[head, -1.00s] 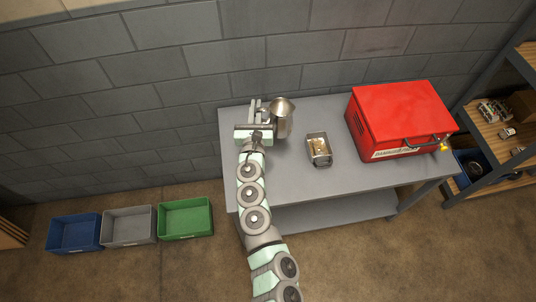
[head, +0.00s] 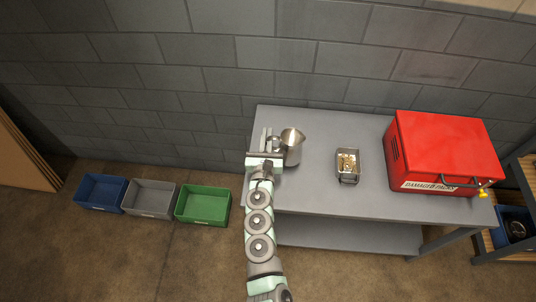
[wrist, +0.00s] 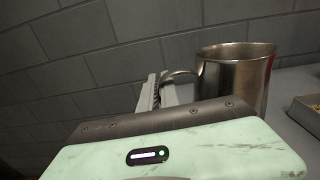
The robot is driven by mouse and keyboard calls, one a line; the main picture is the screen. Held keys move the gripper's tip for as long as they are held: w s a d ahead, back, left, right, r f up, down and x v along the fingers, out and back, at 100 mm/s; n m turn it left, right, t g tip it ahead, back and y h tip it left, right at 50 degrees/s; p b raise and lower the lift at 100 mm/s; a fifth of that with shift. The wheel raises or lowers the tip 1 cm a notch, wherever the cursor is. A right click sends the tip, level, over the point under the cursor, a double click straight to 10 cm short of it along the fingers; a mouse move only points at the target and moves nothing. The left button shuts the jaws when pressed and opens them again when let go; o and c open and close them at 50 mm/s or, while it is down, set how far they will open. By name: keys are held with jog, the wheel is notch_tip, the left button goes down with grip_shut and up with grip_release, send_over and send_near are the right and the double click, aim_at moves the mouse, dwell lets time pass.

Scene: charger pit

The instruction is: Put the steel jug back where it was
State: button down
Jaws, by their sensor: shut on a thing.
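The steel jug (head: 292,148) stands upright at the left end of the grey workbench (head: 319,192). In the wrist view the jug (wrist: 236,78) shows its open rim, with its handle (wrist: 181,75) pointing left toward my gripper. My gripper (head: 272,142) is at the jug's left side, shut on the handle. In the wrist view the gripper (wrist: 160,90) is partly hidden behind its own housing. The jug's base is hidden in the wrist view, and I cannot tell whether it touches the bench top.
A small metal tray (head: 348,178) of small parts sits right of the jug. A red box (head: 446,150) labelled damaged packs stands further right. Blue (head: 100,193), grey (head: 150,197) and green (head: 204,205) bins are on the floor at left. A block wall runs behind.

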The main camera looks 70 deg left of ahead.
notch_tip(320, 180, down, 7)
jog(key=b, duration=0.4)
jog(key=shift+r+b, duration=0.15)
jog(key=shift+b, duration=0.25)
jog(key=shift+r, duration=0.15)
jog(key=c, duration=2)
grip_release()
jog(key=shift+c, duration=0.2)
jog(key=o, duration=0.5)
jog(key=shift+c, duration=0.2)
